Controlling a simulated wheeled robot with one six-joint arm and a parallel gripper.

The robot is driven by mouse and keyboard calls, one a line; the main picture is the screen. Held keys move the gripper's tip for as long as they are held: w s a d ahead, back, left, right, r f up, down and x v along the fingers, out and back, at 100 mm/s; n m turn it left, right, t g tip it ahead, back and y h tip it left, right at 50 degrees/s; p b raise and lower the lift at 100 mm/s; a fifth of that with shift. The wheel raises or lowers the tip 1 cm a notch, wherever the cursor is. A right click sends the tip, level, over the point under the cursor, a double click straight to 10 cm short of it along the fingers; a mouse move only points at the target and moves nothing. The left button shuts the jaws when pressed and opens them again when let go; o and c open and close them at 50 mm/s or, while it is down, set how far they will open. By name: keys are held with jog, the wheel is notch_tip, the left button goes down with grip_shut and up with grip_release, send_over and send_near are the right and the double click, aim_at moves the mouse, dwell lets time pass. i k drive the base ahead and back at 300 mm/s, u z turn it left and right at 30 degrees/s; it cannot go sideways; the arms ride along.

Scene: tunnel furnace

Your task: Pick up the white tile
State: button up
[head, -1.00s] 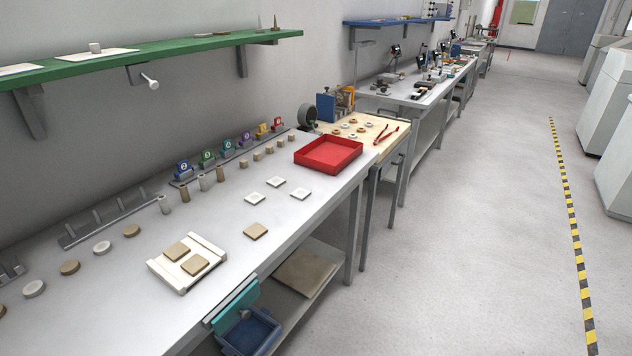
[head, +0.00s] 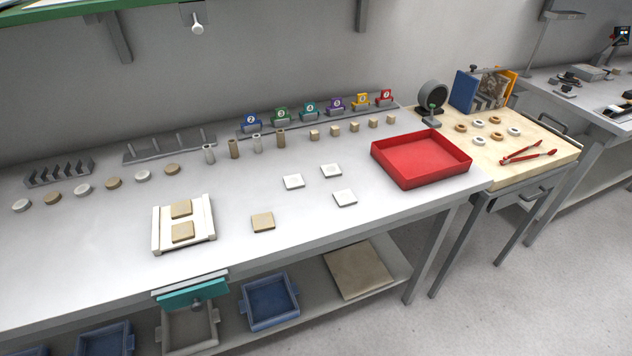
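Three white tiles lie flat and apart on the grey bench in the head view: one at left (head: 293,181), one at the back right (head: 331,170) and one at the front right (head: 345,197). A tan tile (head: 263,222) lies to their front left. Two more tan tiles, a rear one (head: 181,209) and a front one (head: 183,231), sit on a cream rack (head: 205,220) further left. My gripper is not in view.
A red tray (head: 421,160) stands right of the white tiles. Upright cylinders (head: 258,145), small cubes (head: 354,127) and numbered stands (head: 281,117) line the back. Round discs (head: 113,183) lie at left. The bench around the white tiles is clear.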

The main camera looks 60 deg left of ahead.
aim_at(345, 198)
jog(key=u, duration=0.9)
jog(key=i, duration=0.9)
jog(key=u, duration=1.1)
jog(key=i, duration=0.2)
jog(key=u, duration=0.2)
